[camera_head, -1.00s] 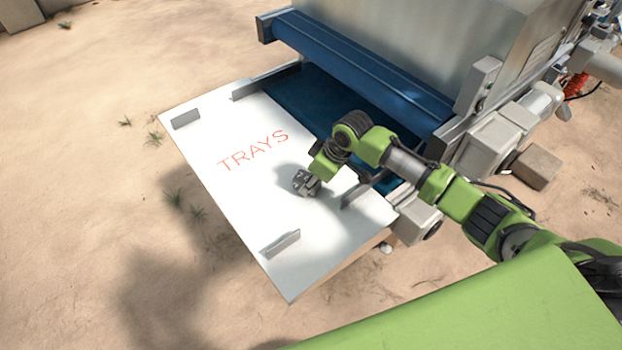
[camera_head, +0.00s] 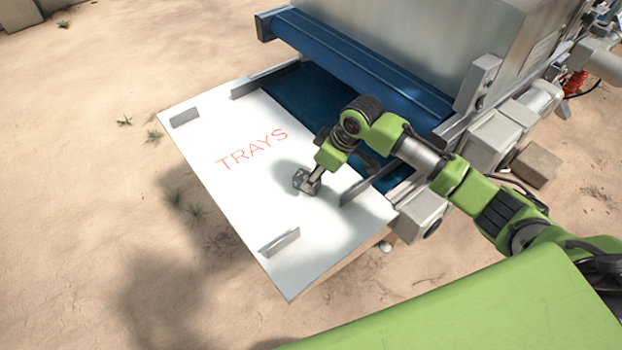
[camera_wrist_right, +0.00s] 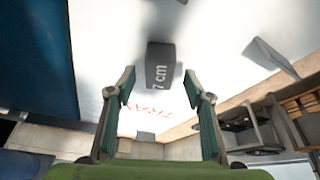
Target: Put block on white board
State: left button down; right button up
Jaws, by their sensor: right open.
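The dark grey block (camera_wrist_right: 160,66), marked "7 cm", appears to rest on the white board (camera_head: 215,118), which carries the red word TRAYS. In the head view the block (camera_head: 300,179) shows small, partly hidden by my right gripper (camera_head: 313,184), which reaches down over the board from the right. In the right wrist view the gripper (camera_wrist_right: 159,88) is open, its two green fingers apart. The block lies just beyond the fingertips, roughly centred between them, with no finger clearly touching it. My left gripper is in neither view.
Upright metal guides (camera_head: 280,243) stand along the board's edges. A blue belt and roller (camera_head: 365,68) of the machine adjoin its far right side. A brown box (camera_head: 537,166) sits by the machine. Most of the board to the left is clear; sandy ground (camera_head: 90,200) surrounds it.

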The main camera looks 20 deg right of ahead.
jog(key=v, duration=0.8)
